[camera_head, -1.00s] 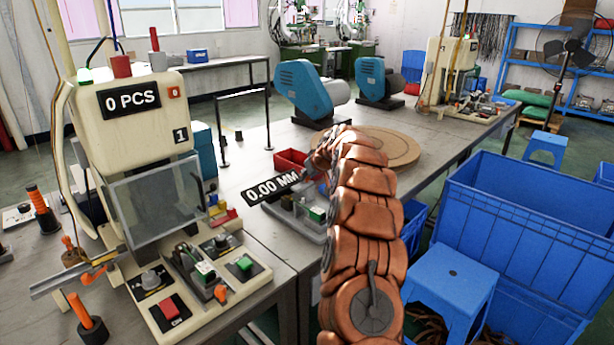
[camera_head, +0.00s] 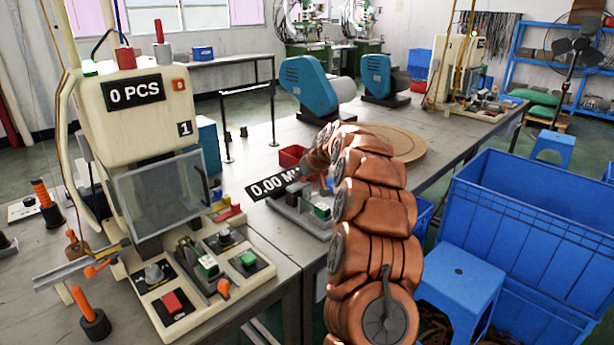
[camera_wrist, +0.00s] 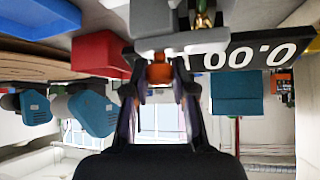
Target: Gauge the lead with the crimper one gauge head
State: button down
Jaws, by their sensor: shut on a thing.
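The crimper one gauge head (camera_head: 300,212) is a grey block with a green button on the bench, right of crimper one (camera_head: 140,110). Its black display (camera_head: 268,186) reads 0.00, partly covered by my arm. My gripper (camera_wrist: 160,76) is shut on a small orange-brown piece of the lead (camera_wrist: 160,71) in the wrist view, where the picture is upside down. The lead's piece is right against or just before the grey gauge body (camera_wrist: 165,40); I cannot tell if they touch. A brass-coloured part (camera_wrist: 203,20) shows beside it. In the head view my arm hides the fingertips.
A red bin (camera_head: 291,157) stands just behind the gauge, with a round wooden board (camera_head: 395,145) and blue motor units (camera_head: 305,85) beyond. Crimper one's counter reads 0 PCS. Blue crates (camera_head: 530,230) and a blue stool (camera_head: 458,285) stand at the right.

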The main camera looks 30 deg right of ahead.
jog(key=shift+a, duration=0.25)
jog(key=c, duration=0.9)
grip_release()
jog(key=shift+a, duration=0.1)
jog(key=shift+c, duration=0.2)
jog(key=shift+s, duration=0.1)
jog(key=shift+s+r, duration=0.1)
jog(key=shift+r, duration=0.1)
jog(key=v, duration=1.1)
jog(key=shift+s+r, duration=0.2)
